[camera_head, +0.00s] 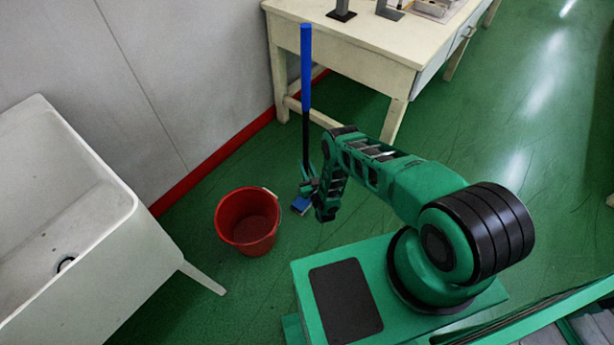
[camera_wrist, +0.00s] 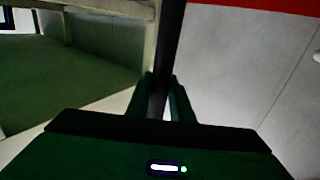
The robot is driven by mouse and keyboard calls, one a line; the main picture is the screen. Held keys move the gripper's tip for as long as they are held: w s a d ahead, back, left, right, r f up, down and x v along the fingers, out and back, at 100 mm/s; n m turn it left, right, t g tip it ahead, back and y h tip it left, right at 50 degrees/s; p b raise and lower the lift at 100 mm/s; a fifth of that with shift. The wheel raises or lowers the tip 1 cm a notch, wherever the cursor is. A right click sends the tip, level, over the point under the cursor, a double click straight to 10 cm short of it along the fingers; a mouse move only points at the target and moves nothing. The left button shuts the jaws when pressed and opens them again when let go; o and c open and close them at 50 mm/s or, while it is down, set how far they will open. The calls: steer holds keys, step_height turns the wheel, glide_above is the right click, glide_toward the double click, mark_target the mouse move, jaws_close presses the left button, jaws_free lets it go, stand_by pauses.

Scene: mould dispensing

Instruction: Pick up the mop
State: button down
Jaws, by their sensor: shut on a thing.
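The mop (camera_head: 306,68) stands upright in the head view, with a blue upper handle, a black lower shaft and a blue head (camera_head: 301,205) low near the floor. My gripper (camera_head: 306,184) is at the lower part of the shaft, just above the head. In the wrist view the dark shaft (camera_wrist: 170,45) runs between the two fingers of my gripper (camera_wrist: 171,98), which are shut on it. The mop head is partly hidden by my gripper, and I cannot tell whether it touches the floor.
A red bucket (camera_head: 247,221) stands on the green floor left of the mop. A white sink (camera_head: 95,235) is at the far left. A cream table (camera_head: 350,38) stands behind the mop, close to its handle. A grey wall (camera_head: 185,75) is at the back left.

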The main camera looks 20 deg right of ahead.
mark_target(307, 154)
steer(key=shift+r, duration=0.15)
step_height(307, 154, up, 10)
steer(key=shift+f, duration=0.1)
stand_by(0.4)
stand_by(1.1)
